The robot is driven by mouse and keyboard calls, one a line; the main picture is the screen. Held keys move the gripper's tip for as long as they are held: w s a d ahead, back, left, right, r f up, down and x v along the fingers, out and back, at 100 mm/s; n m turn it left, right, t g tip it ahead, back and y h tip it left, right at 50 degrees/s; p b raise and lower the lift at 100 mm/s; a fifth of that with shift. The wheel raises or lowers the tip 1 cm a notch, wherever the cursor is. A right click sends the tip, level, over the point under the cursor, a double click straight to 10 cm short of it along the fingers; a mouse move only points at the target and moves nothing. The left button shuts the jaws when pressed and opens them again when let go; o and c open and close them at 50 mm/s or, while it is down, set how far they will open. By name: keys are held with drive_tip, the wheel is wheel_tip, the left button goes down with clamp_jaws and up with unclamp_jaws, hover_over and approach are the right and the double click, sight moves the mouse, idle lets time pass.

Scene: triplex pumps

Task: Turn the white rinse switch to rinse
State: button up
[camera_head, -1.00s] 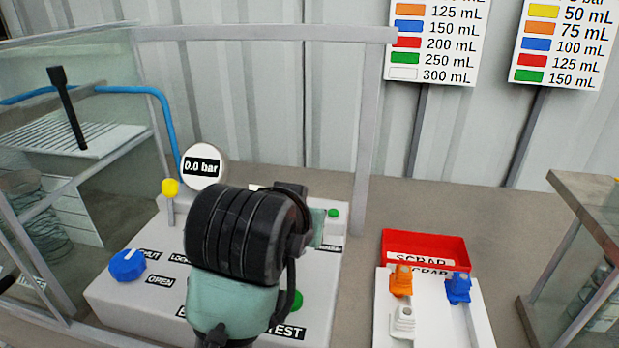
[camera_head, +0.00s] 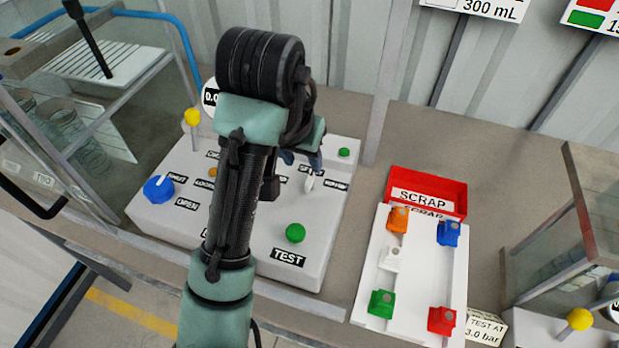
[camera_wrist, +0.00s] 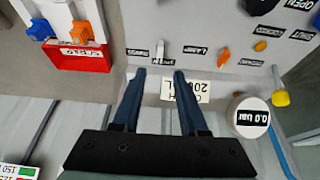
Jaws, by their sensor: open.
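The white rinse switch (camera_head: 309,183) is a small upright lever on the right part of the grey control panel (camera_head: 250,262). In the wrist view, the switch (camera_wrist: 160,47) stands just beyond my fingertips, roughly centred between them and apart from them. Small black labels surround it, too small to read surely. My gripper (camera_wrist: 158,74) is open and empty, with two dark blue fingers pointing at the panel. In the head view, my gripper (camera_head: 301,158) is above and behind the switch, partly hidden by my wrist.
An orange switch (camera_wrist: 223,54) is beside the white one. A gauge (camera_wrist: 249,117) reads 0.0 bar. A red scrap bin (camera_head: 441,182) and clip tray (camera_head: 362,290) are at right.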

sight(310, 178)
drive_tip(key=b+x, duration=0.1)
drive_tip(key=x, duration=0.8)
drive_tip(key=shift+w+f+b, duration=0.1)
drive_tip(key=shift+f+b, duration=0.05)
drive_tip(key=shift+b, duration=0.2)
clamp_jaws()
